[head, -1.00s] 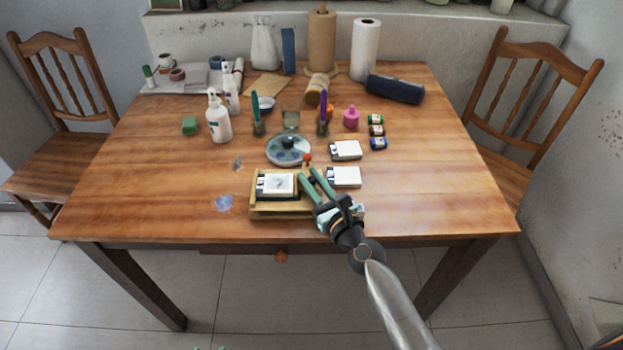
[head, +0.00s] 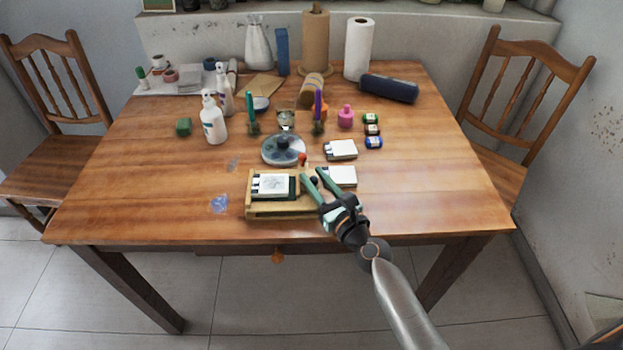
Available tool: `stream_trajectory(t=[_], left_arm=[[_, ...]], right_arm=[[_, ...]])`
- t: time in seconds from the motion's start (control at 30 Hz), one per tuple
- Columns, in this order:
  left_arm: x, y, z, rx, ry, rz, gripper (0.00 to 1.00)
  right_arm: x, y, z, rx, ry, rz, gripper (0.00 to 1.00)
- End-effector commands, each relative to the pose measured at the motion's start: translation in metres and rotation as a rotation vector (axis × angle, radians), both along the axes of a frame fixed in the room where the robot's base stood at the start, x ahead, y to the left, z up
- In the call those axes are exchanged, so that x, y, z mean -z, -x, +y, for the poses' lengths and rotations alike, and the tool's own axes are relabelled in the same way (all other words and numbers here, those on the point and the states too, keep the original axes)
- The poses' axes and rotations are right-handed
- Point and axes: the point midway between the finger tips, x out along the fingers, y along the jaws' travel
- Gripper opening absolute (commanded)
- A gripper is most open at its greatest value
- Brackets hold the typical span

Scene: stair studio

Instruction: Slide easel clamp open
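A low wooden easel box (head: 265,212) sits near the front edge of the table, holding a small white canvas with a grey sketch (head: 272,185). My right gripper (head: 313,179) reaches in from the lower right over the easel's right end. Its two green fingers are spread apart, with a small dark knob-like part (head: 313,181) showing between the tips. I see no grip on it. The fingers and wrist hide much of the easel's right end, and I cannot make out the clamp clearly. My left gripper is not in view.
Small white canvases (head: 341,150) lie behind the gripper. A round palette (head: 283,150) stands behind the easel, with a red ball (head: 302,160) near it. White bottles (head: 213,122), paint jars (head: 373,142) and paper rolls (head: 358,48) stand farther back.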

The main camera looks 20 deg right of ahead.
Motion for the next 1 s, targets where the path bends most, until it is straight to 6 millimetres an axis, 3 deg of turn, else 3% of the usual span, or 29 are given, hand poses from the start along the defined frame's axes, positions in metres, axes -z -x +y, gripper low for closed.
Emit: stream_trajectory(t=[0.57, 0.77, 1.0], left_arm=[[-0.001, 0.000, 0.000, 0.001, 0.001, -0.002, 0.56], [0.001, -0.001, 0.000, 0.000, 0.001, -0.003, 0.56], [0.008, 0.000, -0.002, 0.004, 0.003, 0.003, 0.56]], right_arm=[[0.001, 0.005, -0.001, -0.001, -0.001, 0.002, 0.36], [0.002, 0.035, -0.006, -0.001, 0.001, 0.003, 0.36], [0.003, 0.083, -0.016, -0.001, 0.003, 0.004, 0.36]])
